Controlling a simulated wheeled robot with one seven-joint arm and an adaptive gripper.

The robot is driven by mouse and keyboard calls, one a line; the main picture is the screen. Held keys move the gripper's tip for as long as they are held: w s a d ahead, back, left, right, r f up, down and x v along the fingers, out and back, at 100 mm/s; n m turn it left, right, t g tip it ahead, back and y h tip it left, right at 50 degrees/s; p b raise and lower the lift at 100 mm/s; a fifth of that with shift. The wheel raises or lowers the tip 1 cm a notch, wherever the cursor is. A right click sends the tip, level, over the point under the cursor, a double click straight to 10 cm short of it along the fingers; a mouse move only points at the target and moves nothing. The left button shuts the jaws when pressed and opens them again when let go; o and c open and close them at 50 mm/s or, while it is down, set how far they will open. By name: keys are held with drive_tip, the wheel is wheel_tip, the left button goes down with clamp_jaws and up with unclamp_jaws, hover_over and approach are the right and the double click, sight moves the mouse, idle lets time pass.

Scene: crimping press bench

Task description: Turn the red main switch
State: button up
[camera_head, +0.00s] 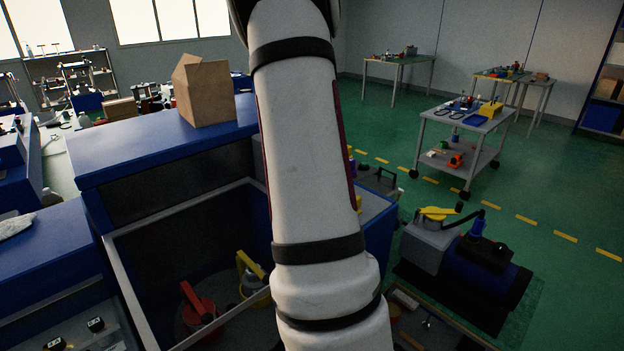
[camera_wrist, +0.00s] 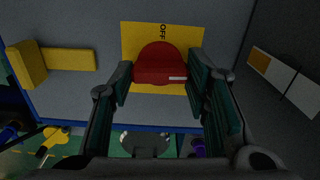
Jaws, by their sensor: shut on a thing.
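The red main switch (camera_wrist: 160,64) sits on a yellow plate (camera_wrist: 190,35) marked OFF, on a grey panel in the wrist view. The plate's lettering reads sideways in this view. A white mark shows on the switch handle near its right side. My gripper (camera_wrist: 162,80) is shut on the switch, one finger at each side of its handle. In the head view my arm hides the gripper and the switch.
In the wrist view a yellow handle (camera_wrist: 68,60) stands left of the switch. In the head view a cardboard box (camera_head: 203,92) stands on the blue cabinet top (camera_head: 150,143). A blue machine (camera_head: 478,262) stands on the floor to the right, with a cart (camera_head: 463,150) beyond it.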

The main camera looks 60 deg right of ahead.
drive_tip(key=shift+f+m, duration=0.1)
drive_tip(key=shift+m, duration=0.4)
drive_tip(key=o, duration=1.2)
drive_tip(key=shift+c, duration=0.2)
wheel_tip(320, 180, up, 12)
drive_tip(key=shift+a, duration=0.1)
